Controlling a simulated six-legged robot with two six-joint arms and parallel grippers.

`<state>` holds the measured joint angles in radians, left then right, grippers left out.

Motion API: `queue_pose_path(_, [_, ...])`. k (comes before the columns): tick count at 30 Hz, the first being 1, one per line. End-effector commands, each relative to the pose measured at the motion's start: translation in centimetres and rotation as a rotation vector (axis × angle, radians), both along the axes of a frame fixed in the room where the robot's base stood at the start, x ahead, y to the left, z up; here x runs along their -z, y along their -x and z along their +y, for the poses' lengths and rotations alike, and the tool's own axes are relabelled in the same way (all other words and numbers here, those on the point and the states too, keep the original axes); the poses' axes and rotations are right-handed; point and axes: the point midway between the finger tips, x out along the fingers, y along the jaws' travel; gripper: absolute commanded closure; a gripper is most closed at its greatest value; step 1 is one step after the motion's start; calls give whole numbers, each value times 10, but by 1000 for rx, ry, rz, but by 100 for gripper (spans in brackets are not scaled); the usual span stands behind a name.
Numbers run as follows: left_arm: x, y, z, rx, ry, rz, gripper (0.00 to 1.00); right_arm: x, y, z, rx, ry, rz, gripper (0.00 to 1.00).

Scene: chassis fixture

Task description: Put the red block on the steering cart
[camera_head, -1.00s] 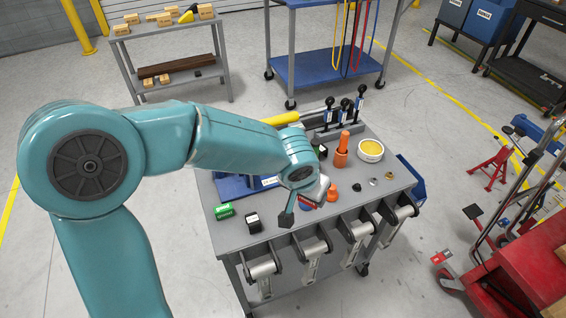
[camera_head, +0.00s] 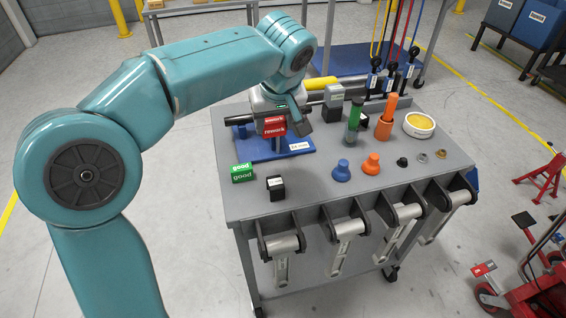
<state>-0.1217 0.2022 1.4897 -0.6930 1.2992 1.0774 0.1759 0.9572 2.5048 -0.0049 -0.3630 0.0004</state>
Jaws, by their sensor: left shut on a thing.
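The red block (camera_head: 275,127), marked "rework", is held in my left gripper (camera_head: 288,124). The gripper is shut on it and hangs over the back left of the grey cart (camera_head: 325,196). In the picture the block lies in front of a grey fixture on a blue base plate (camera_head: 256,147); I cannot tell whether it touches anything. A green block (camera_head: 242,173) marked "good" and a black block (camera_head: 276,188) stand at the front left of the cart top. My right gripper is not in view.
Blue (camera_head: 342,171) and orange (camera_head: 371,164) knobs stand mid-cart, with an orange bottle (camera_head: 386,120), a green cylinder (camera_head: 354,122) and a yellow-filled tub (camera_head: 419,125) behind. Several metal brackets hang along the front edge. A red jack stand (camera_head: 545,177) is on the floor at right.

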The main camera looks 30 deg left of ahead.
Motion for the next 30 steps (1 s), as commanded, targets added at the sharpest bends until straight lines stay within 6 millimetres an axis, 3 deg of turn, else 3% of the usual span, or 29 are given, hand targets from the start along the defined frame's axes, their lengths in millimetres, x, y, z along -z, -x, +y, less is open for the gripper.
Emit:
queue_pose_path(1, [21, 1, 1, -1, 0, 5, 74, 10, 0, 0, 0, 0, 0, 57])
queue_pose_path(6, [59, 1, 1, -1, 0, 2, 74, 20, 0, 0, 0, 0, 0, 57])
queue_pose_path(14, [82, 1, 2, -1, 0, 1, 74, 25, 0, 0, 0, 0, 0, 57])
queue_pose_path(19, [111, 1, 2, -2, -1, 4, 74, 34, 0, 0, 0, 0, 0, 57])
queue_pose_path(30, [118, 1, 2, -2, 0, 0, 74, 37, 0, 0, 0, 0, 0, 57])
